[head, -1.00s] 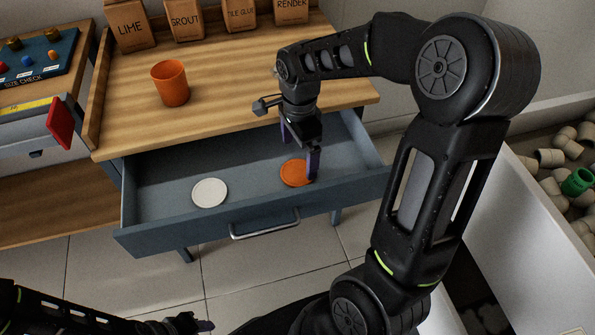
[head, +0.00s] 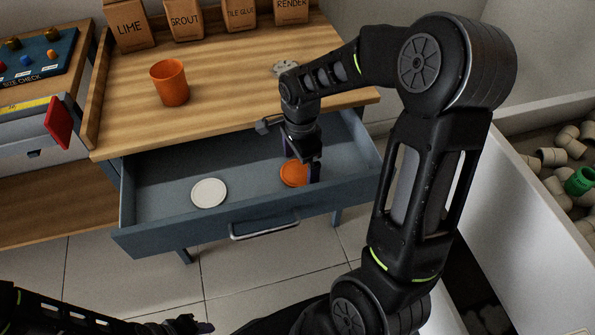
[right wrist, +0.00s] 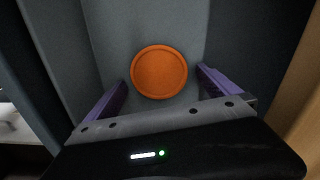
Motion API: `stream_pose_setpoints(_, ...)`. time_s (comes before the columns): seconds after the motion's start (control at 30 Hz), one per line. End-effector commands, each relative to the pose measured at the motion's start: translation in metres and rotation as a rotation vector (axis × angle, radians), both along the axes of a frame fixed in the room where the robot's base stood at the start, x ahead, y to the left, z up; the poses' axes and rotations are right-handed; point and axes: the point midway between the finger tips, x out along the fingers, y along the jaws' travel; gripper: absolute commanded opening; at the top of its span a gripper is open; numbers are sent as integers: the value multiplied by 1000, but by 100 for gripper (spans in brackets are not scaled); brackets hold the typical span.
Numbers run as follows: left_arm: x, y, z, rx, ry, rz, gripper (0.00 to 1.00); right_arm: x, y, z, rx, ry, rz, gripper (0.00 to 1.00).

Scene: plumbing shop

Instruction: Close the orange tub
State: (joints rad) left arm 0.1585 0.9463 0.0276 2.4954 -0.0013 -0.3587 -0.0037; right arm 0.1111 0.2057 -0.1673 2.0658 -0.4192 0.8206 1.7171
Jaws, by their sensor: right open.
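The orange tub (head: 169,84) stands upright on the wooden worktop, its top open. An orange lid (head: 292,174) lies flat in the open drawer; it also shows in the right wrist view (right wrist: 159,72). My right gripper (head: 303,172) is inside the drawer over the orange lid, its purple fingers open. In the right wrist view the lid lies ahead, between the lines of the two fingers (right wrist: 160,85), with gaps on both sides. My left gripper (head: 200,327) is low at the bottom left, away from the drawer; its jaws are too small to judge.
A white lid (head: 209,193) lies in the drawer (head: 160,208), left of the orange one. Paper bags (head: 185,22) stand along the back of the worktop (head: 220,90). A grey disc-like thing (head: 286,68) lies behind my right wrist. A bin of pipe fittings (head: 508,165) is at right.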

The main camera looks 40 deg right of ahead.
Motion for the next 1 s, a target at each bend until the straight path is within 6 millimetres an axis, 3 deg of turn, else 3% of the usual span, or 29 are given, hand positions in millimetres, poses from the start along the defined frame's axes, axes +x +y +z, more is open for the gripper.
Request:
stream_pose_setpoints(0.23,0,0,0,0,0,0,33,0,0,0,0,0,0,98)
stream_pose_setpoints(0.9,0,0,0,0,0,0,33,0,0,0,0,0,0,44)
stream_pose_setpoints(1.0,0,0,0,0,0,0,33,0,0,0,0,0,0,41)
